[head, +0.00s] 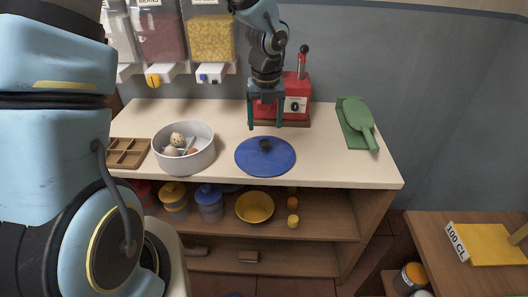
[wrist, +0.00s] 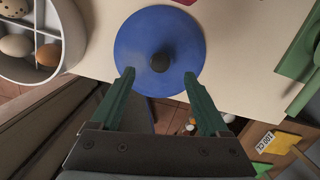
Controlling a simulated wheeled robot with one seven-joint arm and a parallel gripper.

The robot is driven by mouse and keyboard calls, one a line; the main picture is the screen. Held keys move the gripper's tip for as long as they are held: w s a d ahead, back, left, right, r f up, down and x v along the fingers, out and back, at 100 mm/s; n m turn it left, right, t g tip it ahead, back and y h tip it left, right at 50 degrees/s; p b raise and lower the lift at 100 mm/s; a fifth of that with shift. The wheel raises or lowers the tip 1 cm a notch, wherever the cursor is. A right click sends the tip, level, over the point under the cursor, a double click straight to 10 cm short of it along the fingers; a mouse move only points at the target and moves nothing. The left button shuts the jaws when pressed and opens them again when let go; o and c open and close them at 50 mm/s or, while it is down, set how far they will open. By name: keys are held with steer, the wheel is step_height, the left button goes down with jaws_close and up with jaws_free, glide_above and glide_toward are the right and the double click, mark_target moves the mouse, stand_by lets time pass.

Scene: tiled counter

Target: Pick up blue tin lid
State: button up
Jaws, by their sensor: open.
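The blue tin lid (head: 265,157) is a flat round disc with a dark knob in its middle, lying on the counter near the front edge. In the wrist view the lid (wrist: 140,50) lies beyond the fingertips, its dark knob between their lines. My gripper (head: 266,127) is open and empty, pointing down above the counter behind the lid's knob in the head view. In the wrist view its green fingers (wrist: 158,76) stand apart with nothing between them; they appear above the lid, not clearly touching it.
A round grey tin (head: 201,158) with eggs and dividers stands left of the lid. A wooden divided tray (head: 128,152) is farther left. A red machine (head: 297,98) stands behind my gripper. A green board with a scoop (head: 357,124) lies at right. The counter right of the lid is clear.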

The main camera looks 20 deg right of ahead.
mark_target(265, 142)
steer(key=shift+w+f+p, duration=0.1)
steer(key=shift+f+p, duration=0.35)
steer(key=shift+f, duration=2.75)
jaws_close()
